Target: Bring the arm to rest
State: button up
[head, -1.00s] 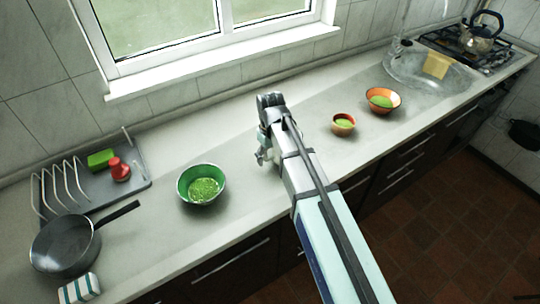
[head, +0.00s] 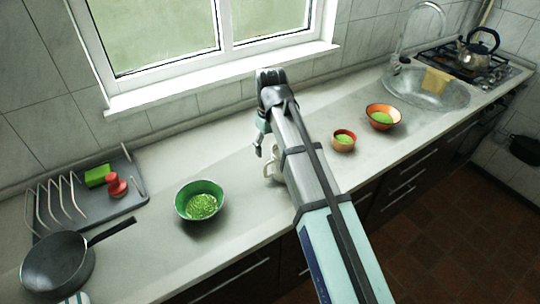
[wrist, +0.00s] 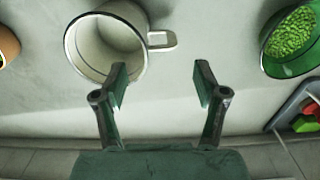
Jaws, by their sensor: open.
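My gripper (head: 261,146) is open and empty above the counter, between the green bowl and the small orange bowl in the head view. In the wrist view, the open gripper (wrist: 160,85) has bare counter between its fingertips. A white enamel mug (wrist: 72,52) with a dark rim stands upright at the upper left there, its handle pointing right. The left finger overlaps the mug's edge in the picture; whether they touch I cannot tell. In the head view, my arm hides most of the mug (head: 271,164).
A green bowl (head: 180,207) with green contents stands to the left. A small orange bowl (head: 344,148) and a larger one (head: 383,124) stand to the right. A pan (head: 58,262), a dish rack (head: 125,204), a sink (head: 440,95) and a kettle (head: 478,55) are farther out.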

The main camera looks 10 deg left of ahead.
jog(key=shift+r, duration=0.25)
dwell(0.3)
